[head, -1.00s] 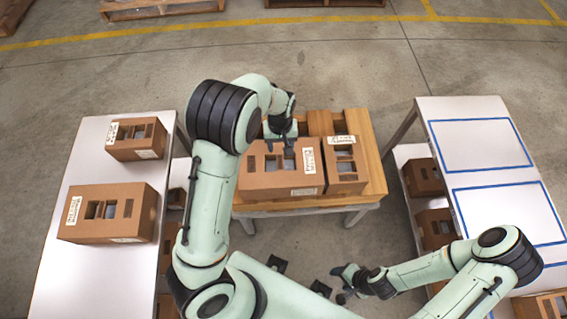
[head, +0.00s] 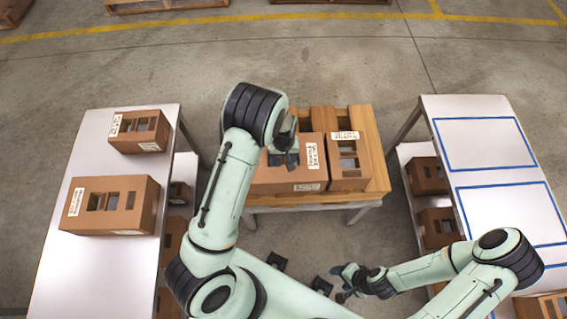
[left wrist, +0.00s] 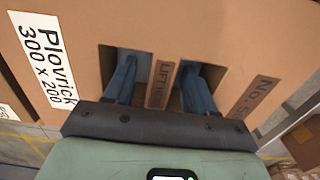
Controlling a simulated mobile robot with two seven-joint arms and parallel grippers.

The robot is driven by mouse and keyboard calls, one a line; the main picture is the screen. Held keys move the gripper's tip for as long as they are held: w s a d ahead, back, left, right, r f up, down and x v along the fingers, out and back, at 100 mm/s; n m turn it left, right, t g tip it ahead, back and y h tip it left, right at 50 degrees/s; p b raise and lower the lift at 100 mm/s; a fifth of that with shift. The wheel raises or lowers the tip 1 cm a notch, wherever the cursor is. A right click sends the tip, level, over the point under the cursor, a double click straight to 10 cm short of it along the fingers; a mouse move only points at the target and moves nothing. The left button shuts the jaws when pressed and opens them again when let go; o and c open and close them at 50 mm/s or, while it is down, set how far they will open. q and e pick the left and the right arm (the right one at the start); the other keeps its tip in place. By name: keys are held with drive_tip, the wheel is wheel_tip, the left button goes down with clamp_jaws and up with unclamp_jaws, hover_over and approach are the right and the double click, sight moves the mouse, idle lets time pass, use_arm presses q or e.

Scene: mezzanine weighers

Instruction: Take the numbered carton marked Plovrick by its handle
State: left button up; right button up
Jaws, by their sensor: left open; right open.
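The brown carton marked Plovrick (head: 282,178) sits on the wooden pallet top of the middle stand, partly hidden by my left arm. In the left wrist view the carton (left wrist: 235,45) shows a white label reading "Plovrick 300 x 200" and a "No." marking cut off at the right. Its handle (left wrist: 160,86), a strip with "LIFT" print, lies between two openings. My left gripper (left wrist: 158,76) is open, with one finger at each opening, either side of the handle. It also shows over the carton in the head view (head: 285,158). My right gripper (head: 343,284) is open and empty, low in front of the stand.
A narrower carton (head: 349,178) stands close against the right side of the Plovrick carton. Two cartons (head: 139,131) (head: 110,204) stand on the left table (head: 90,265). The right table (head: 470,112) has blue outlined areas and is clear on top; cartons sit on its lower shelf.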

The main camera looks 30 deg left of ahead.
use_arm(q)
drive_tip(key=shift+c, duration=0.3)
clamp_jaws()
drive_tip(key=shift+w+r, duration=0.1)
idle(1.0)
